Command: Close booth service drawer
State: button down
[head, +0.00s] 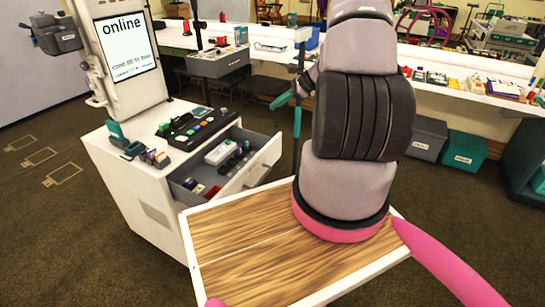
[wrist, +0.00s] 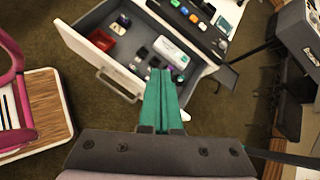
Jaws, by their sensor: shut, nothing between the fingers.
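The service drawer (head: 262,160) is pulled out of the white booth cabinet (head: 135,190) in the head view. Its white front with a pale bar handle (wrist: 115,86) shows at the left in the wrist view. Inside lie a white box (wrist: 176,52), red items and several small dark and coloured pieces. My gripper (wrist: 160,74) has its teal fingers together and empty. In the wrist view its tips overlap the drawer near the right end of the front; contact cannot be told. In the head view the teal fingers (head: 283,101) show right of the drawer, partly behind my arm.
A black tray of coloured buttons (head: 196,126) and small items lie on the cabinet top, beside an "online" screen (head: 125,45). A long white counter (head: 450,90) runs behind, with grey and teal bins (head: 464,152) below. Carpet is clear in front of the cabinet's left side.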

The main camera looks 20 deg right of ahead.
jog(key=s+d+f+m+t+h, duration=0.15)
jog(key=d+f+m, duration=0.25)
jog(key=f, duration=0.6)
jog(key=s+d+f+m, duration=0.3)
jog(key=f, duration=0.6)
send_near(266, 158)
jog(key=shift+h, duration=0.25)
jog(key=x, duration=0.5)
jog(key=shift+f, duration=0.45)
jog(key=shift+w+a, duration=0.2)
jog(key=shift+w, duration=0.15)
jog(key=shift+a, duration=0.1)
jog(key=w+a, duration=0.4)
jog(key=w, duration=0.2)
jog(key=w+a, duration=0.5)
jog(key=w, duration=0.1)
jog(key=w+a, duration=0.4)
jog(key=w, duration=0.2)
jog(key=shift+w+a, duration=0.1)
jog(key=shift+a, duration=0.05)
jog(key=shift+w+a+r, duration=0.15)
jog(key=shift+w, duration=0.05)
